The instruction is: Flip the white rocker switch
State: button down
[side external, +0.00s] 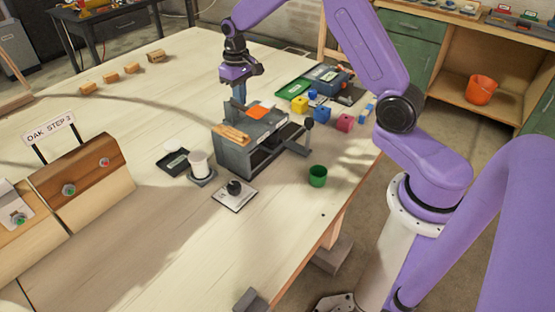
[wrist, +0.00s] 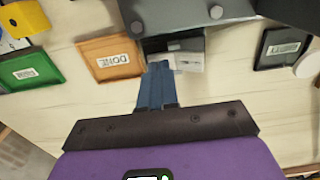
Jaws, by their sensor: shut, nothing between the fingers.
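My gripper (side external: 240,98) points down behind the grey bench machine (side external: 235,157) in the side view. In the wrist view its blue fingers (wrist: 158,66) are together with nothing between them. A small whitish piece (wrist: 189,62) lies just right of the fingertips, at the foot of the dark machine. It may be the white rocker switch, but it is too small and partly covered to be sure. I cannot tell whether the fingers touch it. In the side view no white rocker shows clearly; the machine and gripper may hide it.
An orange tray labelled DONE (wrist: 107,60) is left of the fingers, with a green tray (wrist: 28,72) beyond. A black tray (wrist: 281,49) is to the right. A knob plate (side external: 235,196), white spool (side external: 200,163), green cup (side external: 318,176) and coloured blocks surround the machine.

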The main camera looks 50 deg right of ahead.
notch_tip(320, 180, up, 6)
jog(key=shift+r, duration=0.25)
dwell(0.5)
jog(key=s+a+r+n+t, duration=0.1)
jog(key=s+a+r, duration=0.15)
jog(key=a, duration=0.35)
jog(key=s+a+r+n, duration=0.1)
jog(key=s+a+n, duration=0.5)
jog(key=s, duration=0.7)
jog(key=s+d+f+n, duration=0.2)
jog(key=s+n, duration=0.3)
jog(key=s, duration=1.7)
jog(key=shift+s+f+n+g, duration=0.2)
jog(key=shift+s+n+g, duration=0.1)
jog(key=shift+s+g, duration=0.1)
